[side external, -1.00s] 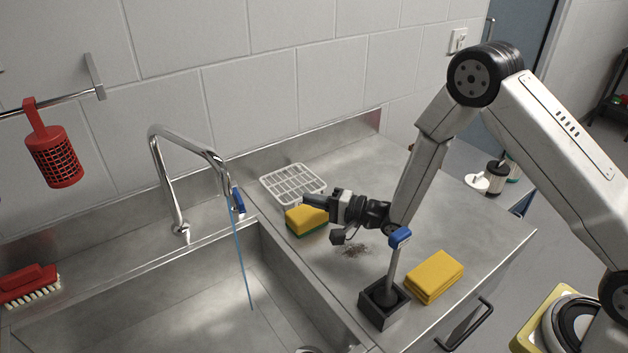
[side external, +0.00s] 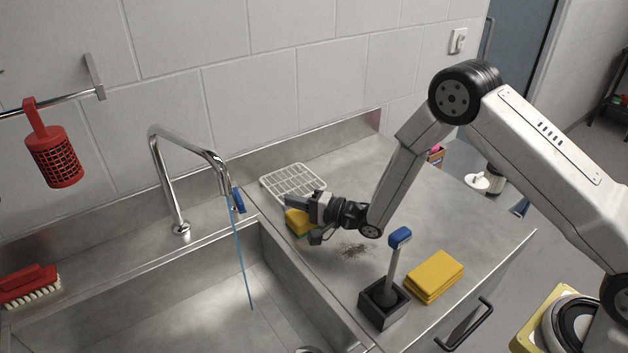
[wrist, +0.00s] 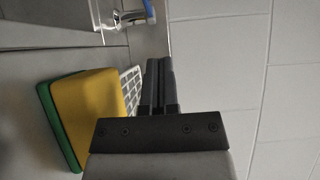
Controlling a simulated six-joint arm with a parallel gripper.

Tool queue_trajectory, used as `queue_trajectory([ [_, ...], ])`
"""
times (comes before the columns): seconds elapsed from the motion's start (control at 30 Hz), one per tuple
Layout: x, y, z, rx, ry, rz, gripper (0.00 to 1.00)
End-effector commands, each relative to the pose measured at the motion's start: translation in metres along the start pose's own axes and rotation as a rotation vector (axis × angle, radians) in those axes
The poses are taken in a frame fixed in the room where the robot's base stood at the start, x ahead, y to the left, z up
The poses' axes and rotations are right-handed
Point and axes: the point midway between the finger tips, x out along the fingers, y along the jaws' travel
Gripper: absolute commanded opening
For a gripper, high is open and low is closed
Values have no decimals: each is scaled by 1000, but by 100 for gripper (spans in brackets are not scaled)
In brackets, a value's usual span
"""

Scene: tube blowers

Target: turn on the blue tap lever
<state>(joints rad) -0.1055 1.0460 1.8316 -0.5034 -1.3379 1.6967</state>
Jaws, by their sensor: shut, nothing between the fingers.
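The blue tap lever (side external: 238,199) is on the spout end of the chrome tap (side external: 163,180), which stands behind the sink. A thin blue stream runs from the spout into the sink. In the wrist view the blue lever (wrist: 150,11) shows at the top edge beside the chrome tap end (wrist: 128,17). My gripper (side external: 290,200) is shut and empty, to the right of the lever and apart from it, above the counter near the yellow and green sponge. In the wrist view its closed fingers (wrist: 159,75) point up the picture, towards the lever.
A yellow and green sponge (side external: 296,226) lies below my gripper, partly hidden by it. A white rack (side external: 292,180) is behind. A blue-topped brush (side external: 399,238) stands in a dark holder (side external: 384,311). A yellow cloth (side external: 435,276) lies right of it. The sink (side external: 130,300) is open at left.

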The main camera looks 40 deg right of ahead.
Motion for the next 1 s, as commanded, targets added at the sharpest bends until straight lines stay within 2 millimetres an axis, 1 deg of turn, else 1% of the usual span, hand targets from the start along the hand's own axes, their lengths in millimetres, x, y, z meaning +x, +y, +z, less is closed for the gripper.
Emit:
queue_trajectory([
  [0.1, 15, 0, 0, 0, 0, -1, 0],
  [0.47, 56, 0, 0, 0, 0, -1, 0],
  [0.6, 69, 0, 14, 0, -2, 0, 0],
  [0.8, 80, 0, 25, 0, 0, 0, 0],
  [1.0, 84, 0, 28, -1, 2, 2, 0],
])
